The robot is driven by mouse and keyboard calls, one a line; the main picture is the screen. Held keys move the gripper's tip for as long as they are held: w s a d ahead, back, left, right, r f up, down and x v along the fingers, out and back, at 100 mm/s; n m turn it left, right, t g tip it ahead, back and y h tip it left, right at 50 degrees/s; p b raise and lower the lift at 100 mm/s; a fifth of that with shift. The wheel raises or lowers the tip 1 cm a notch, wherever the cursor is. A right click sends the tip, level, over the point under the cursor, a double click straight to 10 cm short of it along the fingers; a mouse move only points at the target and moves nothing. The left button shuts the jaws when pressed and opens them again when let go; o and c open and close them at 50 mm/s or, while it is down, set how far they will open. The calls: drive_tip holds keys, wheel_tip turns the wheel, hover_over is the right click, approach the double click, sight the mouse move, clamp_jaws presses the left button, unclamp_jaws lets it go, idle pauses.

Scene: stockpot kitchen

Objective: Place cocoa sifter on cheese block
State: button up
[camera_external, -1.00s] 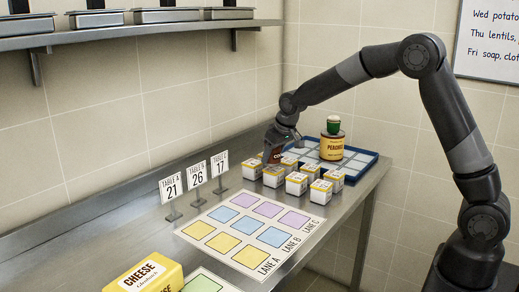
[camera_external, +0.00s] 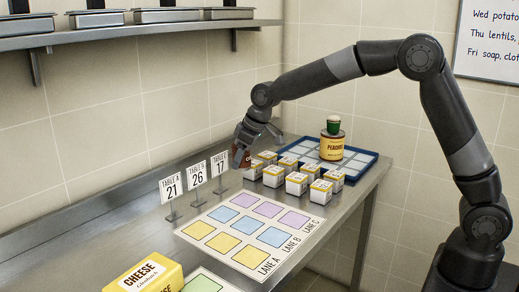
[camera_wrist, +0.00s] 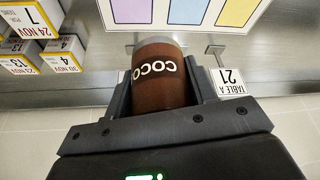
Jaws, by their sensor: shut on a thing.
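The cocoa sifter (camera_wrist: 160,78) is a brown cylinder with white lettering and a grey end, seen between my fingers in the wrist view. In the external view the sifter (camera_external: 238,156) is mostly hidden by my gripper (camera_external: 247,142). My gripper (camera_wrist: 160,85) is shut on it and holds it near the table number signs, at the back of the counter. The cheese block (camera_external: 147,278) is a yellow block with a white label at the near left of the counter, partly cut off by the picture's lower edge. My gripper is well apart from it.
Table number signs (camera_external: 196,176) stand along the back, left of my gripper. Several white-and-yellow boxes (camera_external: 297,183) stand right of it. A lane mat (camera_external: 318,222) lies flat mid-counter.

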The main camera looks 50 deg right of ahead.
drive_tip(key=s+a+r+n+y, duration=0.1)
drive_tip(key=a+n, duration=0.1)
drive_tip(key=a, duration=0.5)
drive_tip(key=s+a+r+n, duration=0.1)
drive_tip(key=s+a+n, duration=0.1)
drive_tip(key=a, duration=0.6)
drive_tip(key=n+g+y, duration=0.1)
drive_tip(key=n+g, duration=0.1)
drive_tip(key=n, duration=0.1)
hover_over(154, 277)
drive_tip(key=d, duration=0.2)
drive_tip(key=f, duration=0.4)
drive_tip(key=shift+s+d, duration=0.1)
drive_tip(key=shift+s, duration=0.3)
drive_tip(key=shift+a+f, duration=0.25)
drive_tip(key=shift+a, duration=0.15)
drive_tip(key=shift+f, duration=1.9)
drive_tip(key=shift+f, duration=0.15)
drive_tip(key=o, duration=1)
drive_tip(key=shift+o, duration=0.2)
